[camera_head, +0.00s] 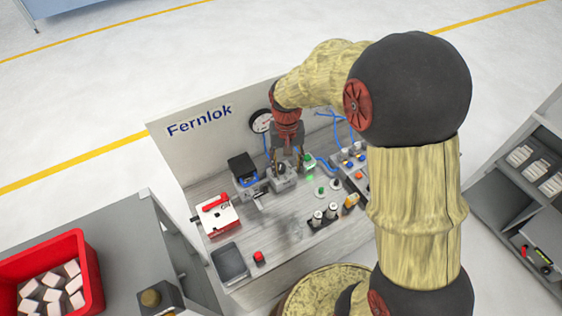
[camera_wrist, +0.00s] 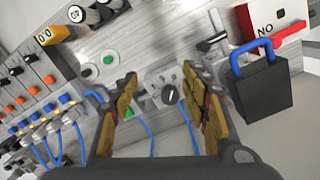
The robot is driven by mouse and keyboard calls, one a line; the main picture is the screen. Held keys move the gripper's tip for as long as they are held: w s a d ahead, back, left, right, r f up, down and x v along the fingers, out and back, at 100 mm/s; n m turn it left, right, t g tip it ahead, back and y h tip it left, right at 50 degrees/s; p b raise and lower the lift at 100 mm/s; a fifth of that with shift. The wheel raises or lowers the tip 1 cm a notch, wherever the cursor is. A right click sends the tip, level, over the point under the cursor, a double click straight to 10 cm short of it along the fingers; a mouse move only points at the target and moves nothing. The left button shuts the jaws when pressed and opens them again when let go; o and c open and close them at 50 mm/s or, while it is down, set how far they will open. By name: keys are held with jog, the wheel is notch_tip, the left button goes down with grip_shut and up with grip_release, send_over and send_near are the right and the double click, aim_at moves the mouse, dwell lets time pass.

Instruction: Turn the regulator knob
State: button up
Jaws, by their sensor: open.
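A small black round knob (camera_wrist: 169,95) with a white pointer line sits on a grey box in the wrist view; I take it to be the regulator knob. It lies between my open fingers, nearer the right one, with no contact visible. My gripper (camera_wrist: 158,80) is open and empty, pointing down at the panel. In the head view my gripper (camera_head: 286,158) is over the grey box (camera_head: 283,182), below a round dial gauge (camera_head: 262,121). The knob itself is not clear in the head view. I cannot tell the height of the fingertips above the knob.
Blue cables (camera_wrist: 150,138) run close to the fingers. Sliders and plugs (camera_wrist: 35,105) fill the left.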

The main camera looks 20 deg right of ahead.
jog(key=m, duration=0.2)
send_over(280, 166)
jog(key=s, duration=0.2)
notch_tip(280, 166, down, 2)
jog(key=shift+f, duration=0.15)
jog(key=shift+w+r+t, duration=0.2)
jog(key=shift+w+r, duration=0.15)
jog(key=shift+w, duration=0.2)
jog(key=shift+w+r+t, duration=0.2)
jog(key=shift+w+r, duration=0.1)
jog(key=shift+w, duration=0.25)
jog(key=shift+s+f+m, duration=0.15)
jog(key=shift+s+m, duration=0.05)
jog(key=shift+m, duration=0.4)
notch_tip(280, 166, down, 8)
jog(key=shift+r+b, duration=0.25)
jog(key=shift+b, duration=0.25)
jog(key=shift+c, duration=0.6)
jog(key=c, duration=1)
